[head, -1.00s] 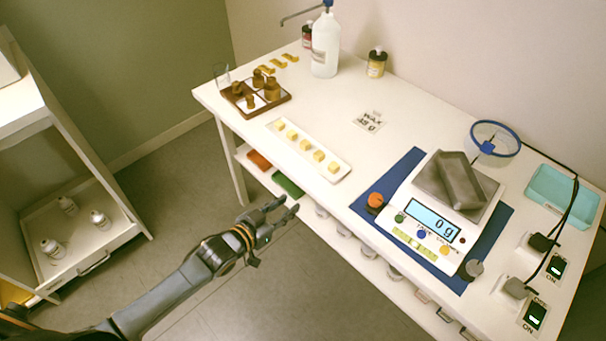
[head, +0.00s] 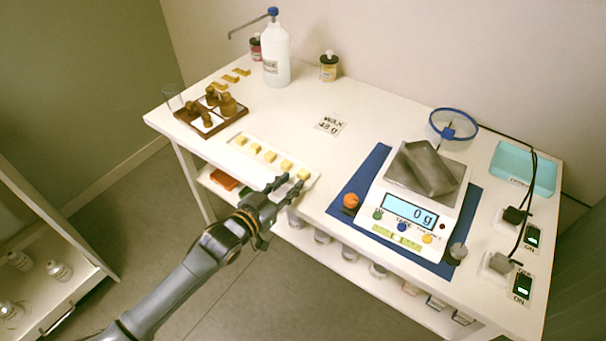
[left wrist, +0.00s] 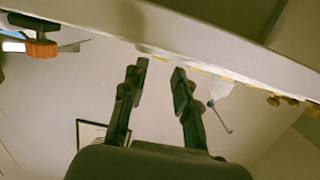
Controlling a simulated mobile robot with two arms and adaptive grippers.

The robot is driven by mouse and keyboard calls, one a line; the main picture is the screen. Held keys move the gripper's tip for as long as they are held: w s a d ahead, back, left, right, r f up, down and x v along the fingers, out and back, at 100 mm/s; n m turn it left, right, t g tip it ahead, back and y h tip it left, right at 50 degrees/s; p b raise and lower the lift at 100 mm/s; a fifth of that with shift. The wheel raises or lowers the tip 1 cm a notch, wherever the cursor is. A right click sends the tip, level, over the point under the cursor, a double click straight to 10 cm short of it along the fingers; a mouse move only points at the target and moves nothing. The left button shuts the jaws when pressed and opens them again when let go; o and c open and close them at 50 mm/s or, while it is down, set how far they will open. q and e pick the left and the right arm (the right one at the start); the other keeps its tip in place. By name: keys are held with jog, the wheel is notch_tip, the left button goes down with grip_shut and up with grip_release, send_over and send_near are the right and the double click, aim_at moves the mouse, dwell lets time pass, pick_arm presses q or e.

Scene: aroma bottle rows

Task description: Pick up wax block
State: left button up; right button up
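Several small yellow wax blocks (head: 270,157) sit in a row on a white tray (head: 246,150) near the front edge of the table. My left gripper (head: 287,187) is at the table's front edge, by the tray's right end and just short of the nearest wax block (head: 303,175). Its two fingers are apart with nothing between them. My right gripper is not in view.
A scale (head: 414,214) reading 0 g, with a grey metal pan (head: 429,167) on it, stands on a blue mat (head: 352,185) to the right. A brown divided tray (head: 236,119) with weights is at left. A white bottle (head: 276,55) stands behind. Open tabletop lies around the wax label (head: 330,124).

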aim_at(302, 173)
pick_arm(q)
jog(key=x, duration=0.4)
jog(key=shift+d, duration=0.1)
jog(key=c, duration=0.4)
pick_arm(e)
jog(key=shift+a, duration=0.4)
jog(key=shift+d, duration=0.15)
